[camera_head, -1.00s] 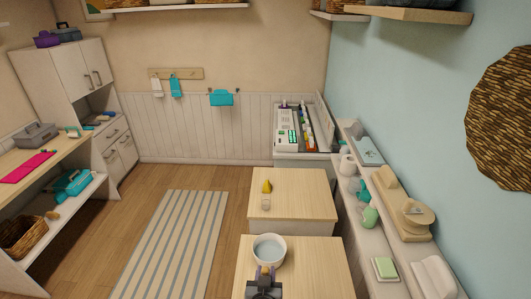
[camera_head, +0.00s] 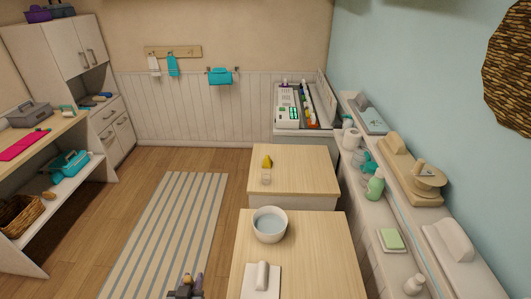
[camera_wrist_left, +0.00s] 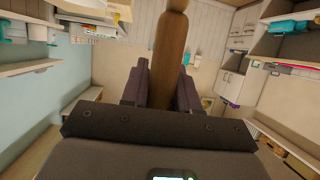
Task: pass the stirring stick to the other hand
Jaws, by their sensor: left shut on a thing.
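The stirring stick (camera_wrist_left: 168,45) is brown and wooden with a rounded end. In the left wrist view it stands up between the fingers of my left gripper (camera_wrist_left: 160,90), which is shut on it. In the head view only the tip of my left gripper (camera_head: 187,284) shows at the bottom edge, left of the near table and over the floor by the striped rug. My right gripper is in neither view.
A white bowl (camera_head: 269,225) of bluish liquid stands on the near wooden table (camera_head: 320,250). A white mat (camera_head: 260,287) with a pale object lies in front of it.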

